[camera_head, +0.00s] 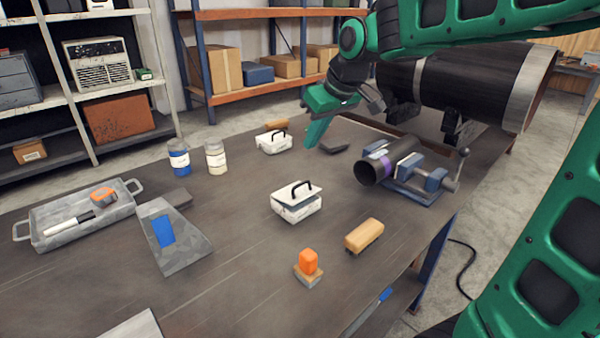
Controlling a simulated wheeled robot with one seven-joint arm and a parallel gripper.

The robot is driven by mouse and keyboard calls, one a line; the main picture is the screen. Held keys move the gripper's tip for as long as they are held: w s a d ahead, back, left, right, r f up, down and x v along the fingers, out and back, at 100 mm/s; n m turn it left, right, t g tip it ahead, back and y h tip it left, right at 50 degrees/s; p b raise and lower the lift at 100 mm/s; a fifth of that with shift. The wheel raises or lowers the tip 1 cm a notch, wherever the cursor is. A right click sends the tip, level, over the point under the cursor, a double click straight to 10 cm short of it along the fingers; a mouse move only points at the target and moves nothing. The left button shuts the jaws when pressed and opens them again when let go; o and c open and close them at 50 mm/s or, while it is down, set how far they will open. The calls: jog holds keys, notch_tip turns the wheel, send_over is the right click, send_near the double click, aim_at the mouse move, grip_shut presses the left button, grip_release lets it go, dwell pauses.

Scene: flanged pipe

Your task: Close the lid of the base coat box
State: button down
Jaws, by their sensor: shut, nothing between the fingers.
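Two white boxes with black handles are on the workbench, and I cannot read which is the base coat box. The nearer white box (296,206) is at the middle of the bench. Its lid (293,191) looks tilted, with a dark gap beneath it. The farther white box (272,143) stands behind it, with a brush with a wooden handle (276,124) by its rear side. My gripper (311,145) is green, shut and empty. It points down above the bench, to the right of the farther box and behind the nearer one, apart from both in the picture.
A vise (415,180) holding a dark pipe (370,172) stands at right. A wooden brush (364,235) and an orange-topped block (308,262) are in front. Blue (179,161) and cream (216,160) jars and a metal tray (75,222) are left. Bare bench surrounds the nearer box.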

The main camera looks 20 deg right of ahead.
jog(key=w+a, duration=0.1)
send_over(300, 193)
jog(key=shift+n, duration=0.3)
jog(key=f, duration=1)
jog(key=shift+w+a, duration=0.2)
jog(key=shift+w, duration=0.1)
jog(key=shift+s+d+f, duration=0.15)
jog(key=shift+s+f, duration=0.2)
jog(key=shift+f, duration=0.1)
jog(key=shift+s, duration=0.1)
jog(key=shift+s+d+f, duration=0.25)
jog(key=shift+s+f, duration=0.25)
jog(key=shift+f, duration=0.1)
jog(key=shift+s+d+f, duration=0.2)
jog(key=shift+s+f, duration=0.3)
jog(key=shift+f, duration=0.15)
jog(key=r, duration=0.1)
jog(key=w+r, duration=0.1)
jog(key=r, duration=0.1)
jog(key=w+r, duration=0.1)
jog(key=shift+a+r, duration=0.35)
jog(key=shift+r, duration=0.05)
jog(key=s+d+r, duration=0.2)
jog(key=s+r, duration=0.3)
jog(key=r, duration=0.1)
jog(key=shift+s+d+r, duration=0.15)
jog(key=shift+s+r, duration=0.15)
jog(key=shift+s, duration=0.05)
